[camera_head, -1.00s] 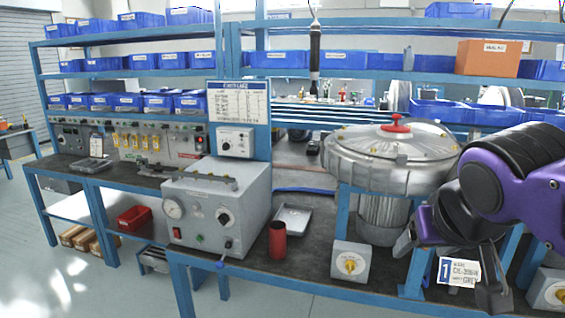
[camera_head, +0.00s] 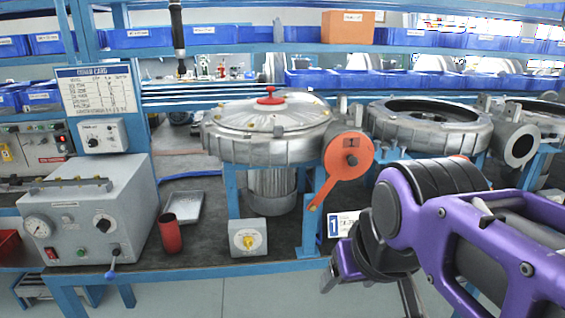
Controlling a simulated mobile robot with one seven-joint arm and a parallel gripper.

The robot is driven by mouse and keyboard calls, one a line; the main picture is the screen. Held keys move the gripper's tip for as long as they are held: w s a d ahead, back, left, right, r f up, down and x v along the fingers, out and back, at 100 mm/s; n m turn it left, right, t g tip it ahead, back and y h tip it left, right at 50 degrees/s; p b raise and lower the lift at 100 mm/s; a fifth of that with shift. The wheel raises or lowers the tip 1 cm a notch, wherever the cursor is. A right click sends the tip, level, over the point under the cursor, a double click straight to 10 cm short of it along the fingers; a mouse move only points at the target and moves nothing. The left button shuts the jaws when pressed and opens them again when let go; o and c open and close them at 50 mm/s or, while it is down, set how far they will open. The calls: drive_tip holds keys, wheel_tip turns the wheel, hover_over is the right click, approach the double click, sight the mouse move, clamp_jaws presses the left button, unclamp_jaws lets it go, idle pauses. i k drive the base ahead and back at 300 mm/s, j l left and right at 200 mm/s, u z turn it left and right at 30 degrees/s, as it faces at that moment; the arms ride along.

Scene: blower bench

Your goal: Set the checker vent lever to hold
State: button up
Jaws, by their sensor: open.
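The checker (camera_head: 90,215) is a grey box on the bench at the left, with a round gauge, a black knob and red and green buttons on its front. Its vent lever (camera_head: 112,273) is at the lower right of that front, a short lever with a blue tip that hangs down past the bench edge. Lettering by the lever is too small to read. My gripper (camera_head: 370,290) is open and empty at the front right of the bench, well to the right of the checker and apart from it.
A red cup (camera_head: 170,234) and a metal tray (camera_head: 183,207) stand right of the checker. A yellow-knobbed box (camera_head: 248,238) sits at the bench front, between checker and gripper. A large blower (camera_head: 268,130) with an orange lever (camera_head: 347,160) stands behind.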

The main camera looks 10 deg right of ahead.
sight(111, 275)
drive_tip(key=z, duration=0.4)
drive_tip(key=u, duration=1.8)
drive_tip(key=i+j+z, duration=0.1)
drive_tip(key=i, duration=0.45)
drive_tip(key=i+j+z, duration=0.1)
drive_tip(key=i, duration=0.45)
drive_tip(key=k+j+u, duration=0.2)
drive_tip(key=j, duration=0.3)
drive_tip(key=i+l+z, duration=0.2)
drive_tip(key=i+l, duration=0.1)
drive_tip(key=l, duration=0.05)
